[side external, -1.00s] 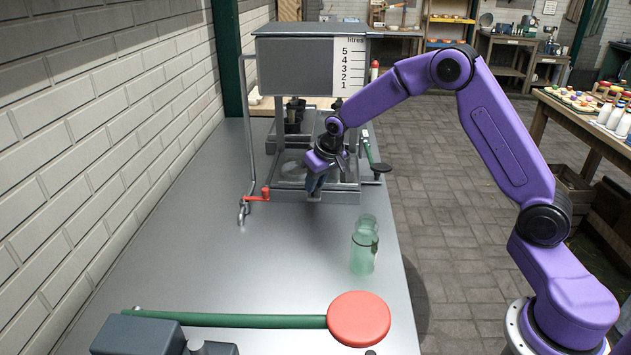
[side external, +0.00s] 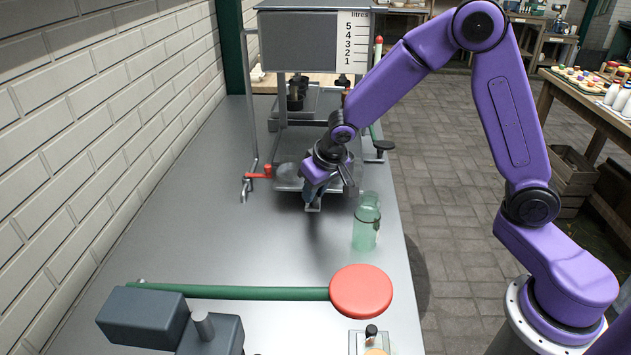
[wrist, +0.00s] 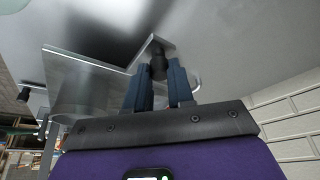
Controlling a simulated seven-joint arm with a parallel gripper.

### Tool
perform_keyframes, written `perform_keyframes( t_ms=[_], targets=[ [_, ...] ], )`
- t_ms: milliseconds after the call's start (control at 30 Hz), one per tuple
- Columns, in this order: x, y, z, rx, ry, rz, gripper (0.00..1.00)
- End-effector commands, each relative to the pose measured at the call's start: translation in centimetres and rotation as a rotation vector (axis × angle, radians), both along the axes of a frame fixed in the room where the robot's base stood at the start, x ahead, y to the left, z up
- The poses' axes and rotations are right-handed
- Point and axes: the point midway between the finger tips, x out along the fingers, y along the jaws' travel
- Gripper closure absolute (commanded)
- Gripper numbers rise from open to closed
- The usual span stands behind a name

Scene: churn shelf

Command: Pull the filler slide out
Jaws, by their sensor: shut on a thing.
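The filler (side external: 312,45) is a grey tank with a litre scale on a frame at the back of the bench. Its grey slide (side external: 288,184) sits low at the front of the frame, partly hidden by my gripper. My gripper (side external: 313,198) points down at the slide's front end. In the wrist view, its blue fingers (wrist: 160,88) are shut around a dark knob (wrist: 158,64) on a grey bracket (wrist: 147,48) at the slide's end. A clear round-edged part (wrist: 85,85) shows beside them.
A green glass bottle (side external: 366,225) stands on the bench (side external: 235,240), right of my gripper. A green bar with a red disc (side external: 361,291) lies across the foreground, near dark blocks (side external: 143,317). A red-handled tap (side external: 259,173) is at left.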

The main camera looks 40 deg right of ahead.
Motion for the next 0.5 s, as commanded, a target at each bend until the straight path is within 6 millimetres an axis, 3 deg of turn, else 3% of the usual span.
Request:
perform_keyframes(
  t_ms=[267,300,333,367,500],
  targets=[
    [0.03,0.08,0.01,0.001,-0.002,0.002,1.0],
    [0.03,0.07,0.01,0.001,-0.002,0.002,0.68],
    [0.03,0.07,0.01,0.001,-0.002,0.002,0.58],
    [0.03,0.06,0.01,0.001,-0.002,0.002,0.52],
    [0.03,0.03,0.0,0.001,-0.001,0.0,0.52]
  ],
)
